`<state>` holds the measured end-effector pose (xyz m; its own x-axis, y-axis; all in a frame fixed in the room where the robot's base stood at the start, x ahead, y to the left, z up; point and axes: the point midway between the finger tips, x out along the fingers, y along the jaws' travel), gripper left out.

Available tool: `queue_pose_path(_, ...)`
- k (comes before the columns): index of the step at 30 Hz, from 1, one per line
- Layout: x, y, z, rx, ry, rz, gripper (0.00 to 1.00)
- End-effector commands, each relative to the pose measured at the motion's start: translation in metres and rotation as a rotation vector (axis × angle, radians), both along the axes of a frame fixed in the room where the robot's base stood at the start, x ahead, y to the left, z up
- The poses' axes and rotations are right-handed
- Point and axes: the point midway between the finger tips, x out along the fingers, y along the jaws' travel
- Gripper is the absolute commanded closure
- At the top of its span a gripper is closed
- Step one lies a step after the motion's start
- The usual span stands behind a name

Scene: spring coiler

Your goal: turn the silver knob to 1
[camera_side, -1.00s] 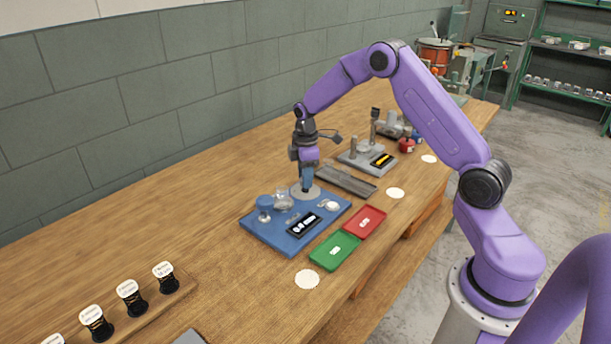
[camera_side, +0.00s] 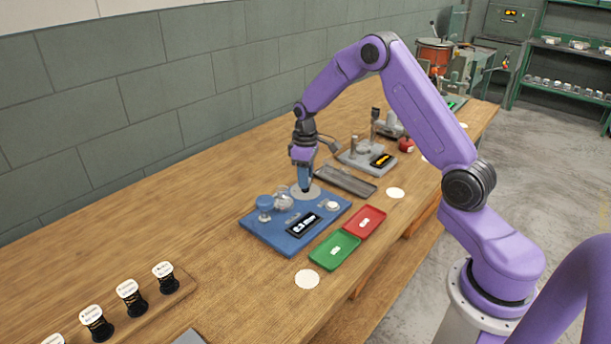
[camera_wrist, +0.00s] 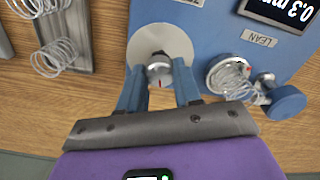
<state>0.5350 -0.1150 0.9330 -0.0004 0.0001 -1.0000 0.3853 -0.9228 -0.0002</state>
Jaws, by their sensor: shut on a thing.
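The silver knob (camera_wrist: 159,69) sits on a pale round disc (camera_wrist: 172,35) at the edge of the blue base (camera_wrist: 205,14). A small red mark shows on the knob. My gripper (camera_wrist: 159,75) has its two blue fingers shut on the knob, one on each side. In the side view my gripper (camera_side: 305,188) reaches down to the pale disc (camera_side: 296,194) and hides the knob. Numbers around the disc are not legible. The display (camera_wrist: 280,10) on the blue base reads 0.3 mm in the wrist view.
A coil of wire (camera_wrist: 229,76) and a blue knob (camera_wrist: 286,102) stand beside the disc on the base. A LEAN label (camera_wrist: 259,38) is near them. A grey tray (camera_side: 345,181) with springs lies behind the base. Green (camera_side: 334,250) and red (camera_side: 365,221) trays lie in front.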

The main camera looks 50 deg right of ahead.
Motion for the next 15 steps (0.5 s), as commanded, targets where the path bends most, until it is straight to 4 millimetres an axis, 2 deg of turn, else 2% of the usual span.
queue_pose_path(15, 0.0003, 0.0006, 0.0006, 0.0, -0.001, -0.491, 0.97)
